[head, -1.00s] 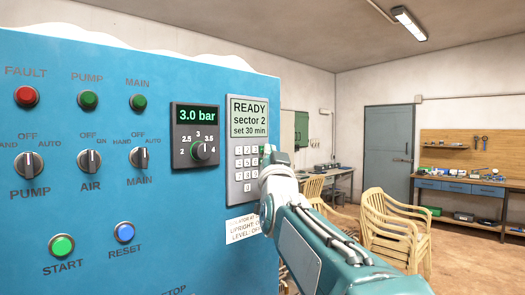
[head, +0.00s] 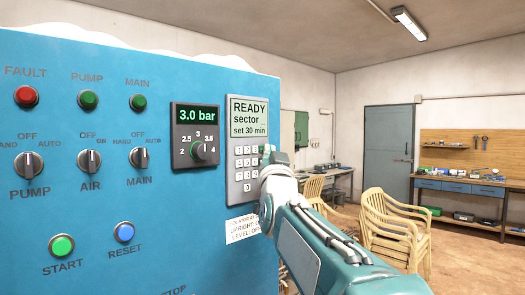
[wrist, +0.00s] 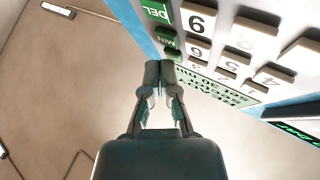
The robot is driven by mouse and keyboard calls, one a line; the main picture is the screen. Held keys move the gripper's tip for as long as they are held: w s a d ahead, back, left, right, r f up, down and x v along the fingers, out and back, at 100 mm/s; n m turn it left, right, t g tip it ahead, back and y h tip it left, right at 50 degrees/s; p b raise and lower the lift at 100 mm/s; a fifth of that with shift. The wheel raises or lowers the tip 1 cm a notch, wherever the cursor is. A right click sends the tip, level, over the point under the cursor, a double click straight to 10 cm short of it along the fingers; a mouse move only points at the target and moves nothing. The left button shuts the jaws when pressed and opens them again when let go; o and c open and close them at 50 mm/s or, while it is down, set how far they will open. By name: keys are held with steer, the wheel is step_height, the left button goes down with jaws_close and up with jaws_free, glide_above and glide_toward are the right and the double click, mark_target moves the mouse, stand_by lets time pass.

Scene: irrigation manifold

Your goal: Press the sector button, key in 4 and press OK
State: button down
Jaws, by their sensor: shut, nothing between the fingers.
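The keypad panel (head: 244,160) has white number keys and a column of green keys on its right side. Its display (head: 248,117) reads READY, sector with a blank, set 30 min. In the wrist view the 4 key (wrist: 272,77) and the green keys DEL (wrist: 157,12) and MIN (wrist: 166,37) show. My gripper (wrist: 160,68) is shut and empty, its tips at a green key (wrist: 172,53) past MIN whose label is hidden. I cannot tell whether they touch it. In the head view my gripper (head: 268,152) hides the keypad's right edge. I cannot make out the OK key.
The blue cabinet (head: 100,125) also carries a pressure dial (head: 204,151), selector switches, a START button (head: 61,246) and a RESET button (head: 124,232) to the left. Stacked chairs (head: 395,228) stand on the right, and a workbench (head: 465,185) stands behind them.

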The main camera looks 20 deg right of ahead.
mark_target(239, 164)
steer(key=shift+s+d, duration=0.15)
steer(key=shift+s, duration=0.35)
steer(key=shift+s+a+f, duration=0.4)
steer(key=shift+a+f, duration=0.05)
steer(key=shift+a, duration=0.65)
steer(key=shift+s+a+f, duration=0.4)
steer(key=shift+a+f, duration=0.05)
steer(key=shift+a, duration=0.65)
steer(key=shift+s+a+f, duration=0.4)
steer(key=shift+a+f, duration=0.05)
steer(key=shift+a, duration=0.65)
steer(key=shift+w, duration=0.1)
steer(key=shift+w, duration=0.35)
